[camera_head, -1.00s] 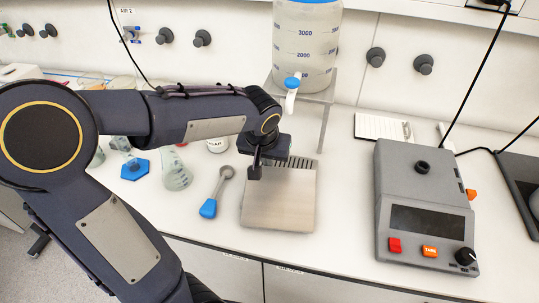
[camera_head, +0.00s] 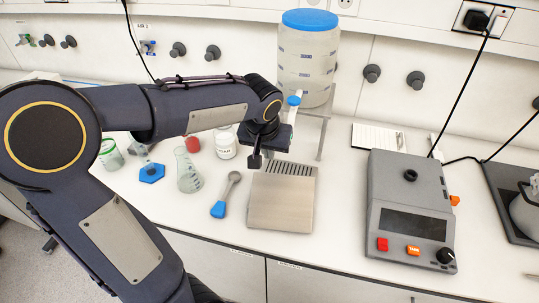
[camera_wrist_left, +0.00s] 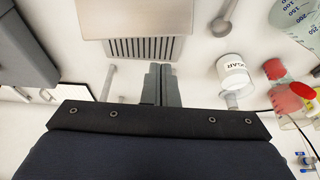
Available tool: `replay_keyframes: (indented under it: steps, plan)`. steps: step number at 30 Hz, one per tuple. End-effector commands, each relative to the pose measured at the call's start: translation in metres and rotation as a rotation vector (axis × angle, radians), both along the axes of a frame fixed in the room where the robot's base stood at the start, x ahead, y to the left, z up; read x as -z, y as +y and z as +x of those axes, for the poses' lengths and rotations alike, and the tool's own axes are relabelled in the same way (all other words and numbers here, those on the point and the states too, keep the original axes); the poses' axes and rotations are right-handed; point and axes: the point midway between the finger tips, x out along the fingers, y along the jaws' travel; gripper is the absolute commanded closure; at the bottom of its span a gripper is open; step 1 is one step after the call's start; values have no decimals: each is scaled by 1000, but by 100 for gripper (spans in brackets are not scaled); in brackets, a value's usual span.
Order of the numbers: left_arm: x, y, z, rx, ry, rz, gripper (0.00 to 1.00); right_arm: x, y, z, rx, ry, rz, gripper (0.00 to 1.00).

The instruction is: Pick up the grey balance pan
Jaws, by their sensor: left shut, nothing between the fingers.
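A grey balance (camera_head: 411,215) with a dark display and red and orange buttons stands at the right in the head view. Only a short black post (camera_head: 410,175) shows on its top, with no pan on it. A light grey rounded object (camera_head: 525,215) sits in a dark tray at the right edge. It is cut off by the frame, and I cannot tell whether it is the balance pan. My left gripper (camera_head: 255,162) is shut and empty, above the rear left of a metal drip tray (camera_head: 281,205). Its closed fingers show in the wrist view (camera_wrist_left: 160,84). My right gripper is not in view.
A large blue-lidded container (camera_head: 307,65) stands on a stand behind the drip tray. Cables run behind the balance. The counter between drip tray and balance is clear.

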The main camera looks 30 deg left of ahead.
Motion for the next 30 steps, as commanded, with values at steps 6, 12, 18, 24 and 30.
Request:
replay_keyframes:
  steps: [6, 12, 18, 24, 30]
  plan:
    - [-5, 1, 1, 0, 1, 0, 100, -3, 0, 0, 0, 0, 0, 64]
    - [-6, 1, -4, 0, 0, -9, 86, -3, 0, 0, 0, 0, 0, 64]
    - [-17, -2, -65, 28, -26, -114, 64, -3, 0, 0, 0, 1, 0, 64]
    - [-14, -26, -149, 94, -95, -261, 64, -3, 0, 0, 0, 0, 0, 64]
    - [-3, -51, -194, 144, -166, -345, 64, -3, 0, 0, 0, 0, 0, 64]
